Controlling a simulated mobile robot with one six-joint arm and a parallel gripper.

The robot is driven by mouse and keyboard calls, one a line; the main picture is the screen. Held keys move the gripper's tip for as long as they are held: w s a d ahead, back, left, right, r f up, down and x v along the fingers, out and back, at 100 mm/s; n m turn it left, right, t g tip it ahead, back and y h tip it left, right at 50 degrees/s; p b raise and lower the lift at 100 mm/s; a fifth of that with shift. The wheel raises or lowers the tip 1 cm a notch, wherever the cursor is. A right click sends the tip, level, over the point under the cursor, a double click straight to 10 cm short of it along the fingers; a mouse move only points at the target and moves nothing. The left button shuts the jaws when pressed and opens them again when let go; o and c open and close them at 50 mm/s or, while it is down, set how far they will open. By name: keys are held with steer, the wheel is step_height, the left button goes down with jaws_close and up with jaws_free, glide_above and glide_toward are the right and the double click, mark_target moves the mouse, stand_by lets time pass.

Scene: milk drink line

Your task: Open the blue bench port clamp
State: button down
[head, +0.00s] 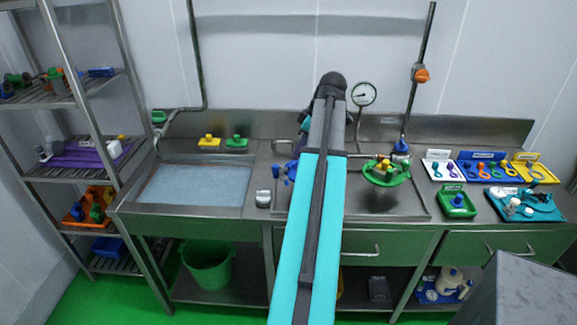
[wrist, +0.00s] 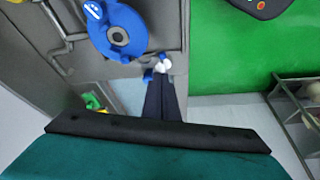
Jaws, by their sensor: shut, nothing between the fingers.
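In the wrist view a round blue fitting (wrist: 118,32) with a grey oval centre sits on the steel bench at the top. I take it for the blue port, but its clamp is not clearly made out. My gripper (wrist: 161,76) is shut and empty, to the lower right of the fitting. Its tips are close to a small blue and white piece (wrist: 163,65); I cannot tell if they touch. In the head view a blue part (head: 291,170) shows just left of my arm, which hides the rest and my gripper.
A green round fitting (head: 387,176) with a yellow part stands right of my arm. A white-topped piece (head: 263,198) sits at the bench front. The sink (head: 195,185) is to the left. Trays of small parts, one of them blue (head: 487,168), are at the right.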

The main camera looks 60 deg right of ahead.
steer(key=shift+m, duration=0.3)
steer(key=s, duration=0.1)
steer(key=s+d+r, duration=0.1)
steer(key=s, duration=0.1)
steer(key=shift+s+d+r, duration=0.15)
steer(key=shift+s+d, duration=0.1)
steer(key=shift+d, duration=0.15)
steer(key=p, duration=0.5)
glide_toward(280, 171)
steer(key=shift+s+a+f, duration=0.1)
steer(key=shift+a+f, duration=0.25)
steer(key=shift+f, duration=0.4)
steer(key=shift+s+a+f, duration=0.15)
steer(key=shift+a+f, duration=0.2)
steer(key=shift+f, duration=0.4)
steer(key=shift+s+a+f, duration=0.1)
steer(key=shift+a+f, duration=0.25)
steer(key=shift+f, duration=0.4)
steer(key=shift+s, duration=0.1)
